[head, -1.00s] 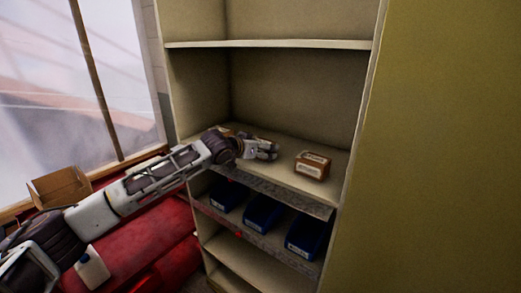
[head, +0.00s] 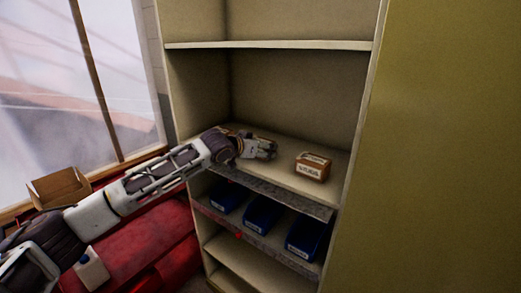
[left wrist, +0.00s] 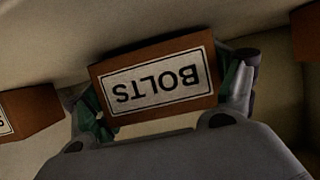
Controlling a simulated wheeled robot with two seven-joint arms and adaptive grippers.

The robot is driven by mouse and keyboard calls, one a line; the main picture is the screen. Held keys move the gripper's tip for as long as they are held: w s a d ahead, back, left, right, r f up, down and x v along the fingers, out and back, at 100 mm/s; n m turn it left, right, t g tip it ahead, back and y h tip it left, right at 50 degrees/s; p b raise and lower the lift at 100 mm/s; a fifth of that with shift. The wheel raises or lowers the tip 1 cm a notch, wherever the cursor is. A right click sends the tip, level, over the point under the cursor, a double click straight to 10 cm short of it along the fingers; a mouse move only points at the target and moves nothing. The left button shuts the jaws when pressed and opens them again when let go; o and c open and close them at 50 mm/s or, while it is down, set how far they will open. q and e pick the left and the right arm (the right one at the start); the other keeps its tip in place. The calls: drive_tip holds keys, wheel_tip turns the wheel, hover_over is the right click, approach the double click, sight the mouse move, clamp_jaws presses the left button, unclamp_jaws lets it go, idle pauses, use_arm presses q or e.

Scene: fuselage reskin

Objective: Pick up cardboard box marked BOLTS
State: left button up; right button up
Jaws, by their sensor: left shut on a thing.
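The cardboard box marked BOLTS (left wrist: 155,82) is brown with a white label, upside down in the left wrist view. My left gripper (left wrist: 165,95) is shut on it, one finger at each side of the box. In the head view my left gripper (head: 262,148) reaches over the middle shelf, and its arm and hand hide most or all of the BOLTS box. Whether the box touches the shelf is hard to tell. My right gripper is not in view.
Another brown box, labelled STUDS (head: 312,167), sits on the same shelf (head: 283,178) to the right. Blue bins (head: 262,214) stand on the shelf below. The cabinet's side wall bounds the right. An open cardboard box (head: 60,187) sits at the left on red furniture.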

use_arm(q)
drive_tip(key=shift+r, duration=0.55)
wheel_tip(320, 180, up, 8)
drive_tip(key=shift+f, duration=0.2)
drive_tip(key=shift+r, duration=0.45)
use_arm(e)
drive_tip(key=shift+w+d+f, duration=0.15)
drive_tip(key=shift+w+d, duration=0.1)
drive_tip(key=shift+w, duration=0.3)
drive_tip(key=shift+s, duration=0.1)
